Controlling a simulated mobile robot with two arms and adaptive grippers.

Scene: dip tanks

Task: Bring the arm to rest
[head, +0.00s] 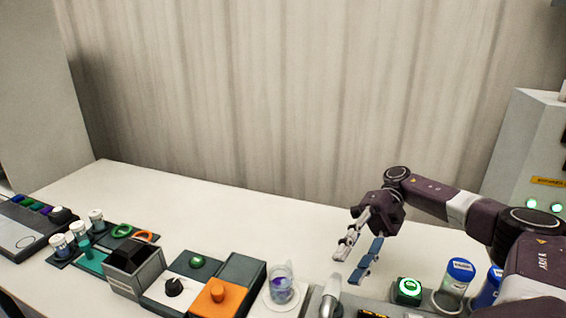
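My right arm (430,192) comes in from the right edge of the head view. My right gripper (355,259) hangs above the right part of the bench, pointing down and to the left. Its two fingers are spread apart with nothing between them. It is above and to the right of the clear beaker (281,286), which has purple contents, and apart from it. My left gripper does not show.
The white bench (190,194) is clear along its back. Along its front stand white-capped vials (77,229), an orange block (216,298) with a knob, a green-lit button (408,288) and blue-capped jars (460,272). A grey cabinet (530,145) stands at the right.

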